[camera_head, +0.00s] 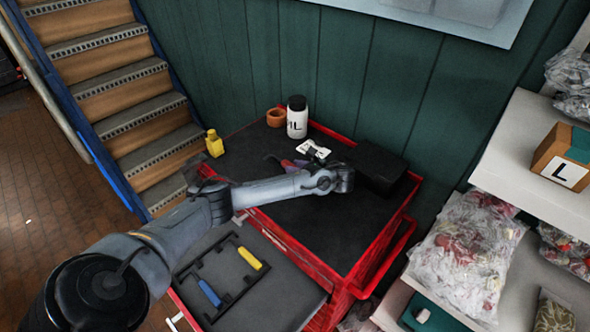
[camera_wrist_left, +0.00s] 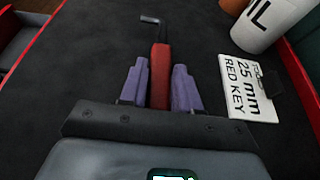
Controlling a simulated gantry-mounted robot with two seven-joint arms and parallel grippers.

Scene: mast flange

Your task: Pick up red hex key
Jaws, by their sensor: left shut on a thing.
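The red hex key (camera_wrist_left: 159,76) has a red handle and a thin dark shaft with a bent end. In the left wrist view its handle lies between the two purple fingers of my left gripper (camera_wrist_left: 159,88), which is shut on it. In the head view the gripper (camera_head: 285,163) is small and partly hidden beside my left arm, near the back of the black cart top. I cannot tell whether the key touches the surface. My right gripper is not in view.
A white bottle (camera_head: 297,122), an orange ring-like cup (camera_head: 276,117) and a yellow bottle (camera_head: 214,144) stand at the back. A black box (camera_head: 376,165) is at right. An open drawer (camera_head: 285,283) holds blue and yellow-handled tools.

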